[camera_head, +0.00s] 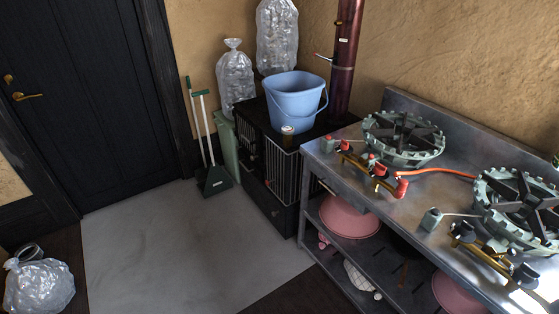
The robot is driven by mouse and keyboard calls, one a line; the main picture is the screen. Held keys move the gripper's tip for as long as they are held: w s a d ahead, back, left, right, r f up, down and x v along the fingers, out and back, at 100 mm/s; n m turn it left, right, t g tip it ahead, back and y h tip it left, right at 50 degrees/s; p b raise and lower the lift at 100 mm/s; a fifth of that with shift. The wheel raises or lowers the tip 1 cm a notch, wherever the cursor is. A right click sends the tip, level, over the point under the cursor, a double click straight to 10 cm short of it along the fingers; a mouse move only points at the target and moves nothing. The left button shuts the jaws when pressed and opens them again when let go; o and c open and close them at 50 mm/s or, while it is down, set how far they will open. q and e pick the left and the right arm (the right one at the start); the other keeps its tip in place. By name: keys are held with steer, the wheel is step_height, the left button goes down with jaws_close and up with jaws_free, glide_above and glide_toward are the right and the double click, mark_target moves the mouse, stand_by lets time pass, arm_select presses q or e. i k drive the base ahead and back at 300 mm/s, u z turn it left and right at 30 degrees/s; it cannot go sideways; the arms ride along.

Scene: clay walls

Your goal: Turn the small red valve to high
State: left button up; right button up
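Several red parts sit on the brass gas fitting (362,164) of the left burner (403,138), on the metal counter at the right. A red knob (380,170) is near the middle of the fitting. A larger red piece (401,188) is at its right end, and a small red one (345,145) is at its left. I cannot tell for sure which is the small red valve, and the settings are too small to read. Neither of my grippers is in view.
A second burner (520,205) with black knobs stands further right on the counter (395,205). An orange hose (440,172) runs between the burners. A blue bucket (295,102) stands on a black cabinet (268,180). The grey floor (185,245) before the counter is clear.

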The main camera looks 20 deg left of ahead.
mark_target(344, 144)
steer(key=u, duration=0.95)
steer(key=i, duration=1.5)
steer(key=z, duration=0.95)
